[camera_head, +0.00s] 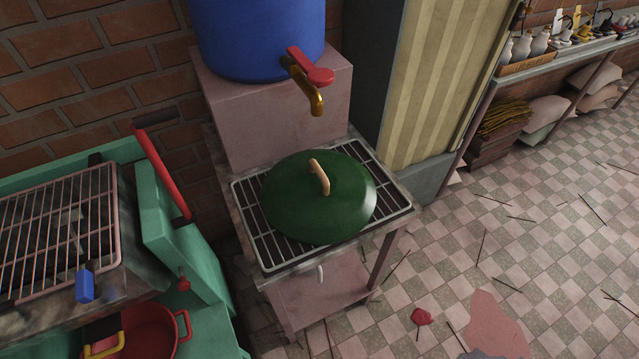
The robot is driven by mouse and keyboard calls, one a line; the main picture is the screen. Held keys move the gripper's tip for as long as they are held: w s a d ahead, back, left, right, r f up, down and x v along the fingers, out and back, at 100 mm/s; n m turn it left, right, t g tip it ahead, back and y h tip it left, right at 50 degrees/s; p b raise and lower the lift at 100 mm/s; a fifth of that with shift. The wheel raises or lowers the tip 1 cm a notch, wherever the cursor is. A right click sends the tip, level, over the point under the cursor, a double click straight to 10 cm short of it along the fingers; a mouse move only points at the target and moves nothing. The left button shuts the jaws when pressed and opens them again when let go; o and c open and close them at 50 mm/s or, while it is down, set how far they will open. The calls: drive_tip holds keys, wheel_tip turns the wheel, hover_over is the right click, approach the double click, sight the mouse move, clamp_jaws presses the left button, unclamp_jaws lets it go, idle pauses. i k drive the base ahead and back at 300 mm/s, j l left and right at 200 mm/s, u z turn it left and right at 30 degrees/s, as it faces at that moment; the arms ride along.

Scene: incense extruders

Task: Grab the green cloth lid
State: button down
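A round, domed, glossy dark green lid (345,208) lies on a metal grate (276,256) in the middle of the head view. It looks like a hard lid rather than cloth. A tan loop handle (319,177) stands up from its top. Whether anything is under the lid is hidden. My gripper is not in view.
A blue barrel (258,35) with a red-handled brass tap (308,85) stands on a pink block (270,115) behind the lid. A green machine (170,235) with a red lever is at left. Checkered floor (530,260) with scattered sticks is at right.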

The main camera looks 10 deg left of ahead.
sight(314, 197)
drive_tip(key=j+z, duration=0.2)
drive_tip(key=j, duration=0.3)
drive_tip(key=k+j+z, duration=0.2)
drive_tip(key=j, duration=0.3)
drive_tip(key=j+z, duration=0.2)
drive_tip(key=j, duration=0.3)
